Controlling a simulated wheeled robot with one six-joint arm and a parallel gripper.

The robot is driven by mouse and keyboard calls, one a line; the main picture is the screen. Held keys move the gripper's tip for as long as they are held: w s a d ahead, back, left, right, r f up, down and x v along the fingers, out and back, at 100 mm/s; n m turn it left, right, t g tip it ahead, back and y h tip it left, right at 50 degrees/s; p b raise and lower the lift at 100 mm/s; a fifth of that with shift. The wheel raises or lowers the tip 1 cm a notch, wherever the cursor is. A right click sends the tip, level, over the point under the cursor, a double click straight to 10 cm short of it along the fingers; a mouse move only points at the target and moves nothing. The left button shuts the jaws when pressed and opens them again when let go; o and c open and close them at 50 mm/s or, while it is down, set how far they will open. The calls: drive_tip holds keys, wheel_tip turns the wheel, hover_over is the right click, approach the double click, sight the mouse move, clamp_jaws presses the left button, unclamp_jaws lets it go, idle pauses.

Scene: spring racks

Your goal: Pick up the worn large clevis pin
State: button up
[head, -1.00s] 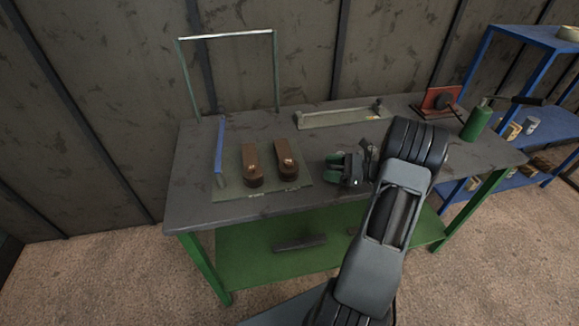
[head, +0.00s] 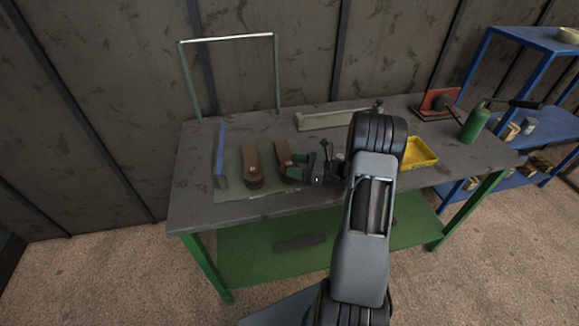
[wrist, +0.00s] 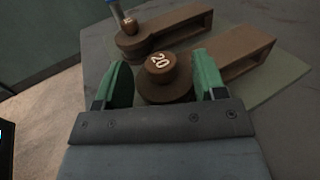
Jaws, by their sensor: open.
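A brown round pin (wrist: 160,62) marked "20" stands upright in the round end of a brown clevis block (wrist: 247,55). That block is the right one (head: 284,152) of two in the head view. My gripper (wrist: 163,75) is open, with one green fingertip on each side of the pin; I cannot tell whether either touches it. In the head view my gripper (head: 303,166) hides this block's near end. A second pin (wrist: 129,20) stands in the other clevis block (head: 252,163); its marking is too small to read. Wear on the pins cannot be made out.
Both blocks lie on a greenish mat (head: 231,187) on the grey bench (head: 190,205). A yellow tray (head: 420,153), a green can (head: 475,125) and a red item (head: 438,103) are to the right. A metal frame (head: 277,75) rises behind.

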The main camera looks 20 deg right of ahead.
drive_tip(key=shift+x, duration=0.85)
drive_tip(key=c, duration=1.1)
